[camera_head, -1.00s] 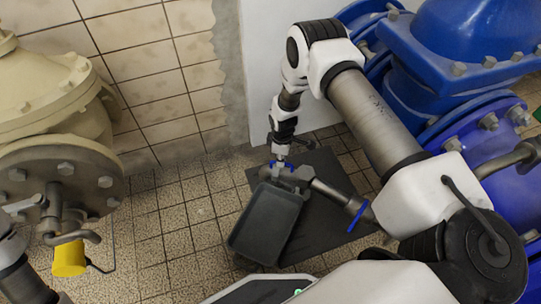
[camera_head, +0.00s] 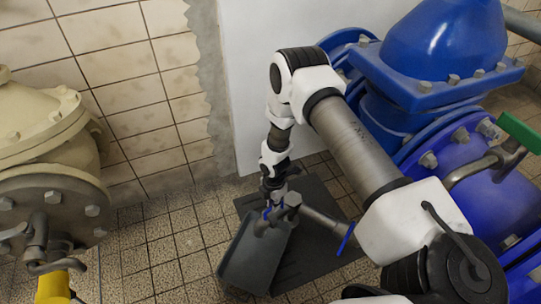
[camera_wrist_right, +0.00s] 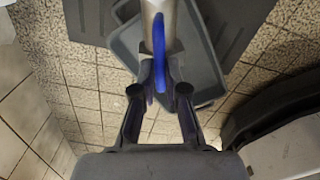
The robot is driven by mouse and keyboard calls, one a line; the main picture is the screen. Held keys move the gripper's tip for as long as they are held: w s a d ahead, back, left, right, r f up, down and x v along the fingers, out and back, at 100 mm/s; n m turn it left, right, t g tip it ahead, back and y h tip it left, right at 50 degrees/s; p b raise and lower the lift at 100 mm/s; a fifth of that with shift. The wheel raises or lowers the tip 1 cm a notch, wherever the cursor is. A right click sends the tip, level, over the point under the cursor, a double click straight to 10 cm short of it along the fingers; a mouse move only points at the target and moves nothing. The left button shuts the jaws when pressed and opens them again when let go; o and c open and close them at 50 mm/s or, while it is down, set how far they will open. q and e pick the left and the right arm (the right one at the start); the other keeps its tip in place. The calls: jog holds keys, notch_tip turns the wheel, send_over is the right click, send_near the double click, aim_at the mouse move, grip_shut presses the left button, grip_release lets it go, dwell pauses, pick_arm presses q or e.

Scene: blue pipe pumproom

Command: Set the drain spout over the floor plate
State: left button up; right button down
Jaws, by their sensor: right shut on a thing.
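The drain spout (camera_head: 322,220) is a grey metal pipe with blue rings; its right end reaches toward the blue valve, and whether it joins it I cannot tell. My right gripper (camera_head: 275,205) is shut on its left end. The floor plate (camera_head: 325,255) is a dark flat sheet on the tiles under the spout. The gripped end hangs above a grey tray (camera_head: 245,262) that partly overlaps the plate. My left gripper is out of view.
A large blue valve (camera_head: 445,55) with bolted flanges and a green handle (camera_head: 518,132) stands on the right. A cream valve (camera_head: 50,170) stands on the left, above a yellow part (camera_head: 52,287). A tiled wall lies behind. Left of the tray, the floor is clear.

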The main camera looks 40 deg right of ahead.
aim_at(275, 216)
jog(key=shift+s+n, duration=0.35)
jog(key=shift+n, duration=0.05)
jog(key=shift+f, duration=0.1)
jog(key=c, duration=1.2)
grip_release()
jog(key=shift+s, duration=0.1)
jog(key=shift+r, duration=0.5)
notch_tip(275, 216, up, 11)
